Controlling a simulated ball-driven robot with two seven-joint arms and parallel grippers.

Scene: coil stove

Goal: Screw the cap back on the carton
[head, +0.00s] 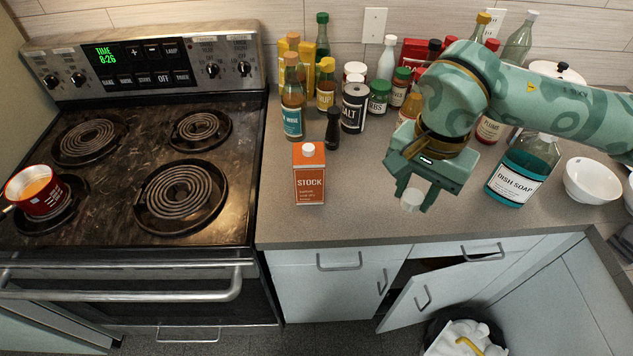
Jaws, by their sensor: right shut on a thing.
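The orange carton (309,184) labelled STOCK stands upright on the grey counter, just right of the stove. A short round white spout (308,149) shows on its top. My right gripper (414,198) hangs over the counter to the right of the carton, clearly apart from it. It is shut on a small white cap (411,201), which shows between the fingertips and looks slightly tilted. My left gripper is not in view.
A dark pepper bottle (333,128) and several bottles and jars stand behind the carton. A dish soap bottle (513,182) and a white bowl (591,181) are at right. A red pot (42,204) sits on the stove. A cupboard door (411,305) hangs open below. Counter between carton and gripper is clear.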

